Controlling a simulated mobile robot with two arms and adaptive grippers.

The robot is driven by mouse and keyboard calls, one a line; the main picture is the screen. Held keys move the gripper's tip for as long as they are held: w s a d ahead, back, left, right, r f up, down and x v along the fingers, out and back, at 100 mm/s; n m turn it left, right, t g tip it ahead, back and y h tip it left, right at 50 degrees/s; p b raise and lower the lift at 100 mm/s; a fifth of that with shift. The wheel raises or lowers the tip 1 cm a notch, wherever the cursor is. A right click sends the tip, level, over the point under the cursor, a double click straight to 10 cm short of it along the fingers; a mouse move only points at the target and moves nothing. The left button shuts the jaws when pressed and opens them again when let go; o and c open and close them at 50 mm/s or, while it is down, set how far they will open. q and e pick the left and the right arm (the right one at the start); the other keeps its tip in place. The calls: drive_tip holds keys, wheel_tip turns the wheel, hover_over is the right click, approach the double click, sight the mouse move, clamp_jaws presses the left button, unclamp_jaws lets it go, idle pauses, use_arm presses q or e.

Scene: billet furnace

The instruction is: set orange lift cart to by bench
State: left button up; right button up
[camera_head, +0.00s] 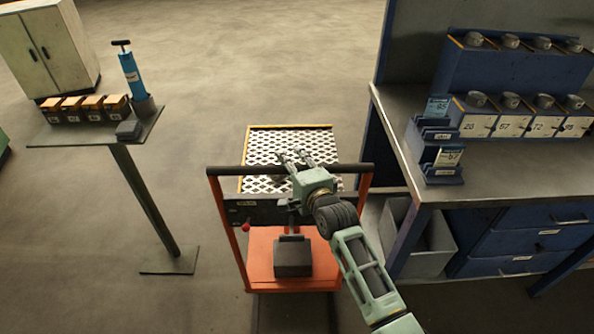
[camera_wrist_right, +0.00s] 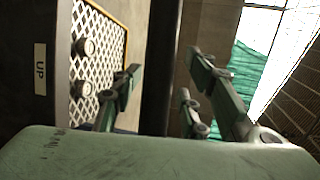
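The orange lift cart (camera_head: 258,258) stands in the middle of the head view, left of the bench (camera_head: 400,150). It has a dark push bar (camera_head: 235,170), a perforated platform (camera_head: 262,150) and a dark block on its orange base. My right gripper (camera_head: 290,157) reaches over the push bar. In the right wrist view, the dark bar (camera_wrist_right: 160,70) passes between its spread fingers, with small gaps showing on both sides. The platform (camera_wrist_right: 103,40) shows behind the fingers on the left. My left gripper is not in view.
A small stand (camera_head: 90,132) with boxes and a blue pump (camera_head: 131,75) is at the left. A grey bin (camera_head: 430,245) sits under the bench beside the cart. A white cabinet (camera_head: 45,45) stands at the back left. The floor behind the cart is clear.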

drive_tip(key=v, duration=1.2)
drive_tip(key=shift+w, duration=0.1)
